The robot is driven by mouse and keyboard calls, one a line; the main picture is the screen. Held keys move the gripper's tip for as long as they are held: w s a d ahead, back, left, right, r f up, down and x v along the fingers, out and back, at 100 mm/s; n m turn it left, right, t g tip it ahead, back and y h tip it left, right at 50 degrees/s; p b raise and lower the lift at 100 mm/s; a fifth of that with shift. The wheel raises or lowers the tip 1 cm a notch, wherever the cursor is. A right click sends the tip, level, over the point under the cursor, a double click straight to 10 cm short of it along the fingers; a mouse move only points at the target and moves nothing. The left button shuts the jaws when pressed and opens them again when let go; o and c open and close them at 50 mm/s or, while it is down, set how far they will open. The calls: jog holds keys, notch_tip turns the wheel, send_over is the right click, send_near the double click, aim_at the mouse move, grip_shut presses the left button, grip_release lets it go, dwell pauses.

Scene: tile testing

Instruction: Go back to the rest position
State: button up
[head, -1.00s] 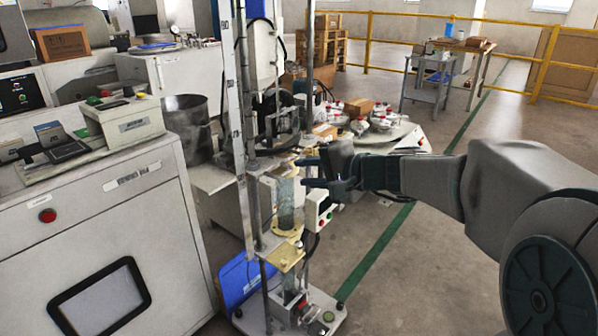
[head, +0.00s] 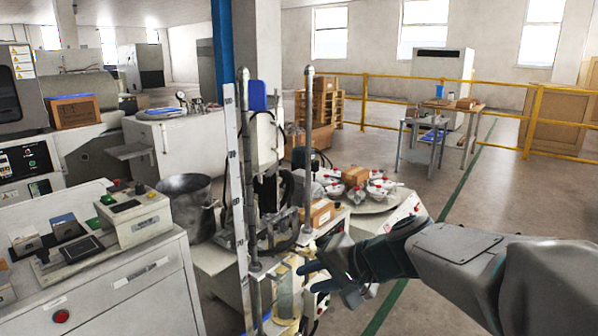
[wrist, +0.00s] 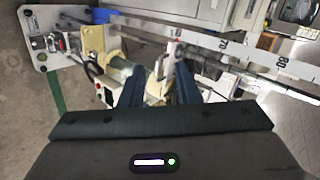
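My gripper (head: 314,278) is in the lower middle of the head view, in front of the tall tile-testing stand (head: 258,185). Its two dark blue fingers point left toward the lower part of the stand. In the wrist view my gripper (wrist: 158,82) has its fingers spread apart. A pale beige part of the stand (wrist: 155,92) shows in the gap between them; I cannot tell whether they touch it. No held object shows. My arm reaches in from the lower right of the head view.
A white control cabinet (head: 125,285) stands at the left, with a metal pot (head: 187,205) beside the stand. Open floor (head: 480,205) and a yellow railing (head: 385,103) are at the right.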

jog(key=s+d+r+n+g+h+p, duration=0.1)
jog(key=s+d+r+h+p, duration=0.3)
jog(key=r+p, duration=0.6)
jog(key=s+d+r+n+g+h+p, duration=0.1)
jog(key=s+d+r+n+h+p, duration=0.2)
jog(key=s+d+r+p, duration=0.5)
notch_tip(320, 180, up, 3)
jog(key=s+h+p, duration=0.1)
jog(key=s+p, duration=0.2)
jog(key=p, duration=0.7)
jog(key=shift+f+n+g+h, duration=0.15)
jog(key=shift+n+g+h, duration=0.15)
jog(key=shift+g+h, duration=0.1)
